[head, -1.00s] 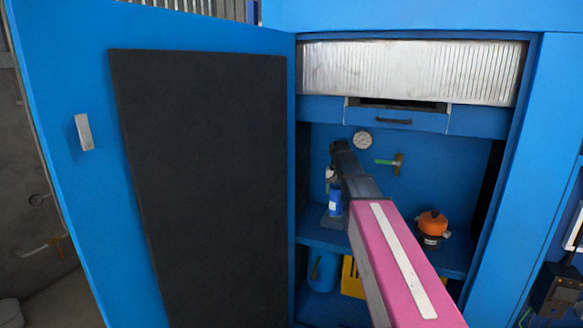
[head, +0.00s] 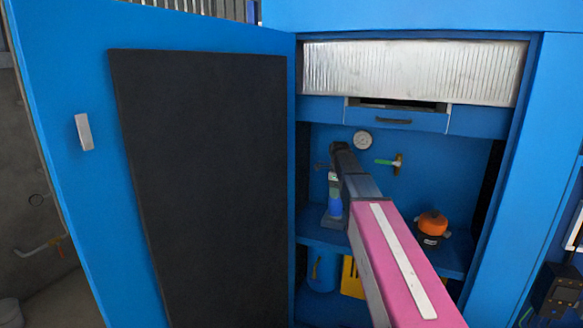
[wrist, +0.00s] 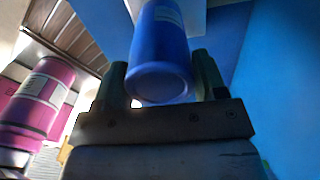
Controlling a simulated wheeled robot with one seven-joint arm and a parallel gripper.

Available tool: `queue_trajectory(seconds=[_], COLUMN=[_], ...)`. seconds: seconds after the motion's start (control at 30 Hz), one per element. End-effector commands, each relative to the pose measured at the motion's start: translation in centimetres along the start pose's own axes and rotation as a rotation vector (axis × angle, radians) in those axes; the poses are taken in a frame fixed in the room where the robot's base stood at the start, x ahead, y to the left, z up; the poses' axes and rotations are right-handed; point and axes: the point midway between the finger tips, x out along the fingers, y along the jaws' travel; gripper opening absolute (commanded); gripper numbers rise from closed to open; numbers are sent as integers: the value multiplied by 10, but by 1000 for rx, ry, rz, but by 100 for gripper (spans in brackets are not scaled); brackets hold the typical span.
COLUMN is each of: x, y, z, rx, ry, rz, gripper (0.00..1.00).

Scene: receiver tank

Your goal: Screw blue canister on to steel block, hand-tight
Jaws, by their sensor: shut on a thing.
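The blue canister (wrist: 160,55) stands between the two fingers of my gripper (wrist: 165,88) in the wrist view, with its round end facing the camera. My gripper is shut on it. In the head view the canister (head: 334,206) shows small, left of my arm's dark links, with the dark gripper (head: 331,221) at its lower end. A pale piece (head: 333,181), which looks like the steel block, sits just above the canister. The canister's far end is cut off in the wrist view, so I cannot tell how its thread sits in the block.
The work is inside a blue cabinet with its door (head: 205,180) open at left. A gauge (head: 363,140) and a green-handled valve (head: 389,162) are on the back wall. An orange-topped pot (head: 432,226) stands on the shelf at right. A drawer (head: 396,116) is above.

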Motion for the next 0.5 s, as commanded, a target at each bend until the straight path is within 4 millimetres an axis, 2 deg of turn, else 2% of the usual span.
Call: queue_trajectory(seconds=[0.27, 0.3, 0.37, 0.5], x=[0, 0, 0, 0], y=[0, 0, 0, 0], z=[0, 0, 0, 0], rx=[43, 43, 42, 42], ry=[0, 0, 0, 0], rz=[0, 0, 0, 0], gripper=[2, 75, 94, 95])
